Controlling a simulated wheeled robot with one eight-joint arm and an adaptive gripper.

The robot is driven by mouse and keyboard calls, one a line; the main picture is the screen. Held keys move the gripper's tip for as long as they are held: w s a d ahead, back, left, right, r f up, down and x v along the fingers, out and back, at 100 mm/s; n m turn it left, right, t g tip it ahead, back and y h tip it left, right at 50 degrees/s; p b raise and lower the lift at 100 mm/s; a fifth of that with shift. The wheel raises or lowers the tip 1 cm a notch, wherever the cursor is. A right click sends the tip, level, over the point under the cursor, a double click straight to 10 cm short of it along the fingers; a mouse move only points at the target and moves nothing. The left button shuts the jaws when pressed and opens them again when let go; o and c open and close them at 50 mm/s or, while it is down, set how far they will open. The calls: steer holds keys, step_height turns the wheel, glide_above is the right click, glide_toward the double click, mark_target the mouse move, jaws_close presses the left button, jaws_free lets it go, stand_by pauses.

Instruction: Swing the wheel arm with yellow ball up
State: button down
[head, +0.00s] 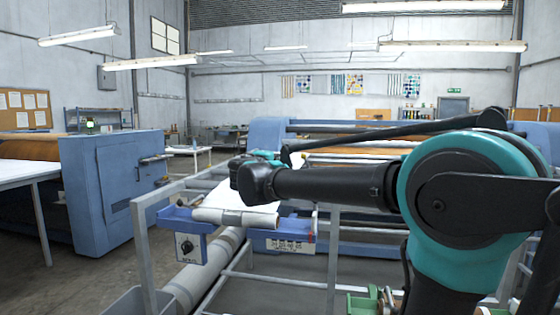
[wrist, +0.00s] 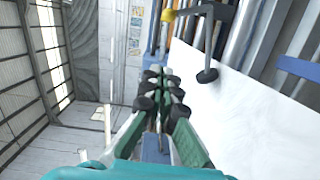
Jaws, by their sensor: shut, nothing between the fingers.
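In the wrist view a small yellow piece (wrist: 167,15), which looks like the yellow ball, sits at the end of a grey arm (wrist: 195,11) near the top edge. A dark lever with a round black end (wrist: 207,75) hangs beside it on the right. My gripper (wrist: 160,80) is shut and empty, its black-padded fingertips together. It points toward the yellow piece but appears apart from it. In the head view my own arm hides most of the gripper, and I cannot make out the yellow ball or its wheel arm.
The blue calender press (head: 265,132) stands behind my arm. A grey rail frame (head: 333,262) and a control box with a dial (head: 190,246) are in front. White cloth (head: 238,207) lies beneath my gripper; a white sheet (wrist: 245,125) fills the wrist view's right. A blue cabinet (head: 98,190) stands left.

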steer(key=w+d, duration=0.5)
steer(key=d, duration=0.2)
steer(key=shift+w+f, duration=0.15)
steer(key=shift+w, duration=0.15)
steer(key=shift+s+d+r+m, duration=0.1)
steer(key=shift+d+r+m, duration=0.1)
steer(key=shift+m, duration=0.2)
steer(key=shift+d+r, duration=0.1)
steer(key=shift+d, duration=0.05)
steer(key=d+m, duration=0.1)
steer(key=s+d+r+m, duration=0.1)
steer(key=d+m, duration=0.2)
steer(key=m, duration=0.1)
steer(key=shift+s+d+r+g+y, duration=0.15)
steer(key=shift+s+d+g+y, duration=0.05)
steer(key=shift+s+g+y, duration=0.1)
stand_by(0.3)
